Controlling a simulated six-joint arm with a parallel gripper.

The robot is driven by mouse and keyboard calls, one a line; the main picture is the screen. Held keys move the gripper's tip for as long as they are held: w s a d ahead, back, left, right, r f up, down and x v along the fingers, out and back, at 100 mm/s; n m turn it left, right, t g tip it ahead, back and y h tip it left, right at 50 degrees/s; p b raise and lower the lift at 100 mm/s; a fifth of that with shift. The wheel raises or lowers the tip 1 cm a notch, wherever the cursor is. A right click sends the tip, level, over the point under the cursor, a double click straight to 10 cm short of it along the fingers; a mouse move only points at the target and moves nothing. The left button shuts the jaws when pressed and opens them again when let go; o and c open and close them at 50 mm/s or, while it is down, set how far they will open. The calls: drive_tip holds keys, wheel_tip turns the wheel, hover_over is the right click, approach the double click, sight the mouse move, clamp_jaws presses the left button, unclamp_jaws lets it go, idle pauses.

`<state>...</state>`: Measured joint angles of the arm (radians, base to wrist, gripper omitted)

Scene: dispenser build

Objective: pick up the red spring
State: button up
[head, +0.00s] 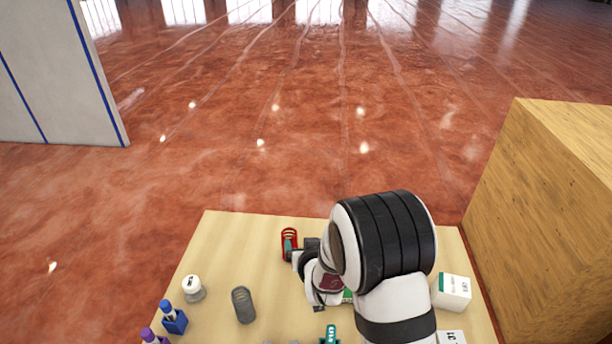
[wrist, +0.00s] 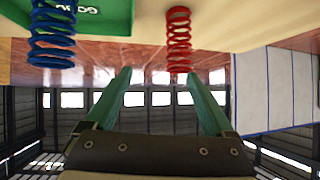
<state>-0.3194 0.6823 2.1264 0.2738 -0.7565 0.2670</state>
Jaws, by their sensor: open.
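The red spring (head: 285,237) stands near the back edge of the table, left of my arm, in the head view. In the wrist view the red spring (wrist: 178,36) is at the top, its near end close to the right fingertip. My gripper (wrist: 158,76) is open, with two green fingers apart and nothing held between them. In the head view my gripper (head: 291,246) is right at the spring, and a finger overlaps part of it. I cannot tell whether they touch.
A blue spring (wrist: 52,35) and a green surface (wrist: 105,14) show in the wrist view. A grey spring (head: 243,306), white bottle (head: 193,289) and blue bottle (head: 174,320) stand at the left. A white box (head: 452,291) stands right of my arm. The table's back left is clear.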

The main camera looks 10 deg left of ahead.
sight(288, 235)
drive_tip(key=a+f, duration=0.1)
drive_tip(key=w+a+f+n+t+y, duration=0.1)
drive_tip(key=a, duration=0.1)
drive_tip(key=a+f+n, duration=0.1)
drive_tip(key=shift+w+a+f+t+y, duration=0.15)
drive_tip(key=shift+w+f+t+y, duration=0.15)
drive_tip(key=shift+w+t, duration=0.1)
drive_tip(key=x, duration=0.6)
drive_tip(key=shift+w+d+f, duration=0.15)
drive_tip(key=shift+w+d, duration=0.1)
drive_tip(key=shift+w, duration=0.2)
clamp_jaws()
